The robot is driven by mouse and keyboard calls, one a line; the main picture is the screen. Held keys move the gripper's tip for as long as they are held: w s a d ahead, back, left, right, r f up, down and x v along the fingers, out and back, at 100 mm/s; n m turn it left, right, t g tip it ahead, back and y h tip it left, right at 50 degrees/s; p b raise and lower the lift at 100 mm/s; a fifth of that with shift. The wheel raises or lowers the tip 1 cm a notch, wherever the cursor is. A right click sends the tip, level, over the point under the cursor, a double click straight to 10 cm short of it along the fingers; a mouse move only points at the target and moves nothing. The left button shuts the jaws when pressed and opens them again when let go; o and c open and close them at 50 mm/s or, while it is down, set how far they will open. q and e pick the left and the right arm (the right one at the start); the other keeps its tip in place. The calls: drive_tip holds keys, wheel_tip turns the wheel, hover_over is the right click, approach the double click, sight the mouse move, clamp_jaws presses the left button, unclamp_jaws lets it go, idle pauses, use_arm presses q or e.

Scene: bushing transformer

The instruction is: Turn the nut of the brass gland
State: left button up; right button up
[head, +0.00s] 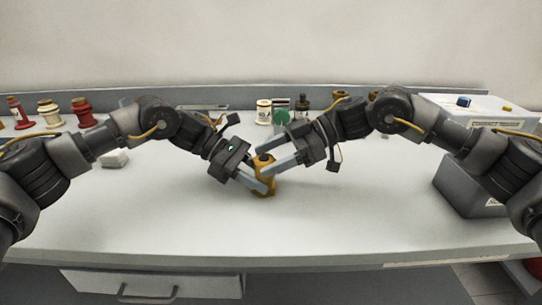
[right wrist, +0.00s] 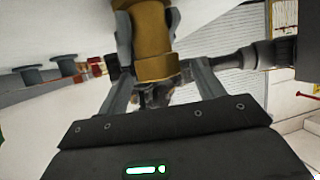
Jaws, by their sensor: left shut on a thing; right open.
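The brass gland (head: 265,187) stands upright at the middle of the white table, between my two grippers. My left gripper (head: 267,181), the lower one, is shut on the gland's lower part. My right gripper (head: 264,168) is open, with its fingers at the upper part of the gland, where the nut is. In the right wrist view the brass gland (right wrist: 150,40) shows large, with the fingers of my right gripper (right wrist: 152,75) on either side of it. I cannot tell whether those fingers touch the nut.
A cream spool (head: 263,112) and a dark bottle (head: 303,113) stand behind the grippers. A grey box (head: 470,190) is at the right. The front of the table is clear.

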drive_tip(key=shift+c, duration=0.3)
drive_tip(key=c, duration=0.9)
drive_tip(key=shift+c, duration=0.2)
drive_tip(key=shift+n+g, duration=0.3)
drive_tip(key=n+g+h, duration=0.1)
drive_tip(key=n+g, duration=0.2)
drive_tip(key=n+g+h, duration=0.1)
drive_tip(key=shift+w+a+f+g+h, duration=0.15)
drive_tip(key=shift+w+a+g+h, duration=0.15)
drive_tip(key=shift+g, duration=0.1)
drive_tip(key=shift+w+a+n+g+h, duration=0.15)
drive_tip(key=shift+n+g+h, duration=1.45)
drive_tip(key=shift+n, duration=0.6)
